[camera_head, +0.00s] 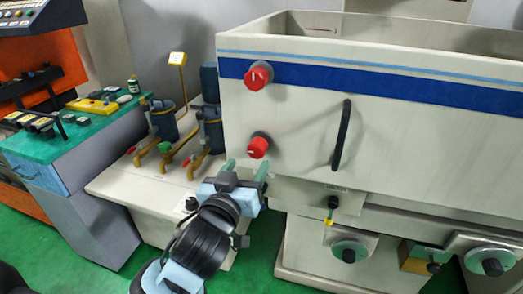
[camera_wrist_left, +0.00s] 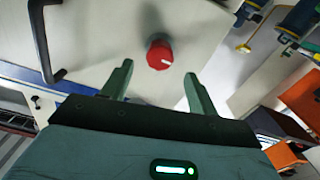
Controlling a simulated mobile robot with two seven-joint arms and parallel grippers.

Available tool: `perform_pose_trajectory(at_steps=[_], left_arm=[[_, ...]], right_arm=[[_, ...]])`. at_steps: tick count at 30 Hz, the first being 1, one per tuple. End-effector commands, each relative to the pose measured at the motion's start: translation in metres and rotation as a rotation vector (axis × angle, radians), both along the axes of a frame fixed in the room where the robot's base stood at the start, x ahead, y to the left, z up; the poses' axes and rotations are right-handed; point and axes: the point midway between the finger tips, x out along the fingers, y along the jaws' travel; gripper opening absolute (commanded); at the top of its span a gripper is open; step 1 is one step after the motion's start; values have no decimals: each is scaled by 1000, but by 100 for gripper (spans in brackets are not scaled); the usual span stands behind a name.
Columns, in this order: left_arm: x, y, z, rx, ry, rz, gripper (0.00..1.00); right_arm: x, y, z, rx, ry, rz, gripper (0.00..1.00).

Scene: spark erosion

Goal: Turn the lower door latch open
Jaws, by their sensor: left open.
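The lower door latch (camera_head: 257,147) is a red round knob on the pale front wall of the machine tank. The same red knob (camera_wrist_left: 160,54) shows in the left wrist view with a white mark on its face, pointing to the right. My left gripper (camera_head: 245,168) is open and empty, just below and in front of the lower latch. In the left wrist view its two fingers (camera_wrist_left: 158,72) stand apart on either side of the knob, with no contact visible. An upper red latch (camera_head: 258,75) sits higher on the blue stripe. My right gripper is not in view.
A black door handle (camera_head: 341,135) stands out right of the latch. Pumps with yellow pipes (camera_head: 163,125) stand left of the tank. A green-topped bench (camera_head: 70,140) is further left. Handwheels (camera_head: 490,262) stick out at lower right.

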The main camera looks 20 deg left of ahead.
Motion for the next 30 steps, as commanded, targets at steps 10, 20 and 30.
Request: perform_pose_trajectory(at_steps=[10, 20, 30], left_arm=[[41, -1, 2, 3, -3, 0, 59], [73, -2, 0, 1, 0, 0, 59], [77, -2, -1, 1, 1, 0, 59]], right_arm=[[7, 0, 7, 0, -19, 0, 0], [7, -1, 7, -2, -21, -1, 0], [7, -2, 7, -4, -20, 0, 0]])
